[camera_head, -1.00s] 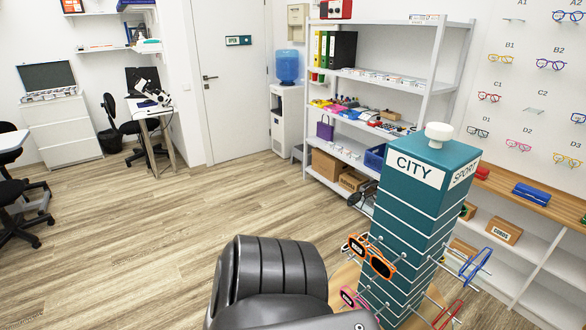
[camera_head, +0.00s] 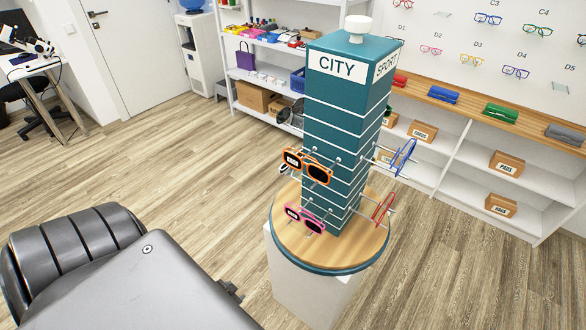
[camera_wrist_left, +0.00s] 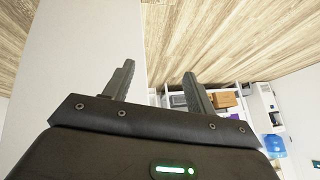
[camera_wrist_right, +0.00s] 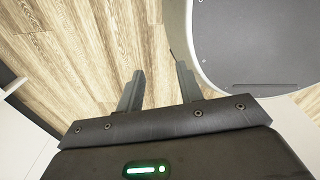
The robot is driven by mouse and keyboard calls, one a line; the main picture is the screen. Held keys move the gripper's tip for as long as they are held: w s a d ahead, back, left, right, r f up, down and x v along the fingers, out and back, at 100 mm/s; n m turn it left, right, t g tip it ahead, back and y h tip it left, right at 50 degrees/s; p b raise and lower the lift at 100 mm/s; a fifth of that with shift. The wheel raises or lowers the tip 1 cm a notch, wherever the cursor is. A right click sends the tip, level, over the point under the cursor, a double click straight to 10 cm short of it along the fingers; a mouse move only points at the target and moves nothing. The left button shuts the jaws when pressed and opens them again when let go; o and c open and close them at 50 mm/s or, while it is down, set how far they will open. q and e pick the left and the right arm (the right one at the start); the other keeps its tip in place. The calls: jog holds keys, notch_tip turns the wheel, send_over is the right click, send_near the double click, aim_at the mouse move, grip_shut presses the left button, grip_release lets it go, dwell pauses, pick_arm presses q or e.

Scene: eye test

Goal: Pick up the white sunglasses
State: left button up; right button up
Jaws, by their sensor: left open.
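No glasses that are clearly white show in the head view. A pale rim (camera_head: 284,168) peeks out at the left, behind orange sunglasses (camera_head: 318,171), and is too small to identify. The orange pair hangs on the teal display stand (camera_head: 330,105). Pink-framed sunglasses (camera_head: 305,218) hang below it, and blue glasses (camera_head: 404,157) and red glasses (camera_head: 384,208) hang on the right side. The stand's far sides are hidden. My left gripper (camera_wrist_left: 160,68) is open and empty in its wrist view. My right gripper (camera_wrist_right: 158,68) is open and empty in its wrist view. Neither gripper shows in the head view.
The stand rests on a round wooden top (camera_head: 285,237) over a white pedestal (camera_head: 312,290). A shelf unit (camera_head: 240,75) stands behind it. A long wooden counter (camera_head: 475,106) with glasses cases runs along the right. Wooden floor lies open around the pedestal.

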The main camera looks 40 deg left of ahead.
pick_arm(q)
jog(key=w+a+r+t+b, duration=0.25)
jog(key=w+a+r, duration=0.25)
jog(key=w+r, duration=0.3)
jog(key=t+h+b, duration=0.3)
jog(key=t+b, duration=0.1)
jog(key=t, duration=0.5)
send_near(282, 169)
jog(key=w, duration=0.1)
jog(key=shift+n, duration=0.3)
jog(key=w+p, duration=0.1)
jog(key=w, duration=0.4)
jog(key=shift+w+d+f, duration=0.1)
jog(key=shift+w, duration=0.3)
pick_arm(e)
notch_tip(282, 169, down, 7)
jog(key=shift+w, duration=0.3)
